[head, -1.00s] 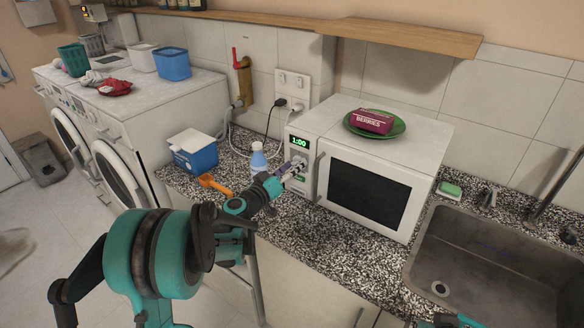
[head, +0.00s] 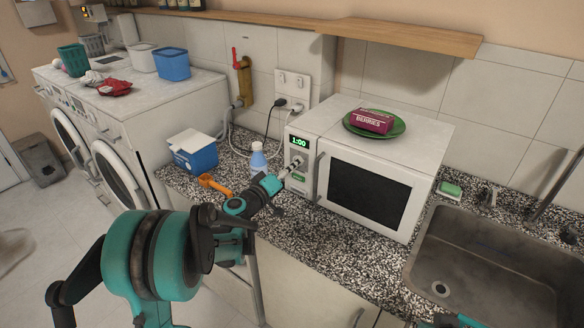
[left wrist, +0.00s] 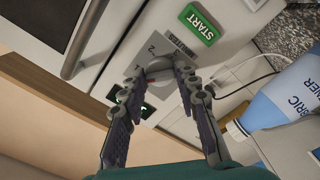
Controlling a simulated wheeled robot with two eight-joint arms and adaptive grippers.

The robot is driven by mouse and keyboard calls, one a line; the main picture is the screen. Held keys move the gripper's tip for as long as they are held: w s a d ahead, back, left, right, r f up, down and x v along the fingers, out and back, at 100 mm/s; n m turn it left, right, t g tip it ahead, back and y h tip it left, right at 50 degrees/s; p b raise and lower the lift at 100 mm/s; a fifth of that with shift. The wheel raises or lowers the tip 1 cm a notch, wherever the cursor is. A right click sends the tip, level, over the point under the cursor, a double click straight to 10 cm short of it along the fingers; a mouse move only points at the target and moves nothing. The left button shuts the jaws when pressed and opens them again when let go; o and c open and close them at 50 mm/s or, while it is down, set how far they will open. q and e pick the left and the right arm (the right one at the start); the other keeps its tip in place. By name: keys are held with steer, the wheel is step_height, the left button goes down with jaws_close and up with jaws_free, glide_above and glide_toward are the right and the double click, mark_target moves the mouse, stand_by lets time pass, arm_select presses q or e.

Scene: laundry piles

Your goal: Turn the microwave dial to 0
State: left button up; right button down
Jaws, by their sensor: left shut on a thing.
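The white microwave (head: 368,190) stands on the speckled counter, its green display (head: 299,142) reading 1:00. Its dial (head: 298,162) sits on the control panel left of the door. In the left wrist view the round grey dial (left wrist: 158,66) is partly covered by the fingers, beside printed numbers and the green START button (left wrist: 198,25). My left gripper (head: 289,170) is at the dial; in the wrist view its two fingers (left wrist: 160,78) are closed on it from either side. The dial's exact setting cannot be read. My right gripper is not clearly in view.
A blue-and-white bottle (head: 258,158) stands close to my left gripper, with an orange scoop (head: 214,186) and blue box (head: 193,154) further left. A green plate (head: 351,128) with a berries package (head: 372,120) rests on the microwave. The sink (head: 490,255) is at right.

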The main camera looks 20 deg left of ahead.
arm_select(q)
steer(key=shift+n, duration=3.8)
steer(key=o, duration=1.2)
steer(key=shift+c, duration=0.2)
steer(key=v, duration=1.2)
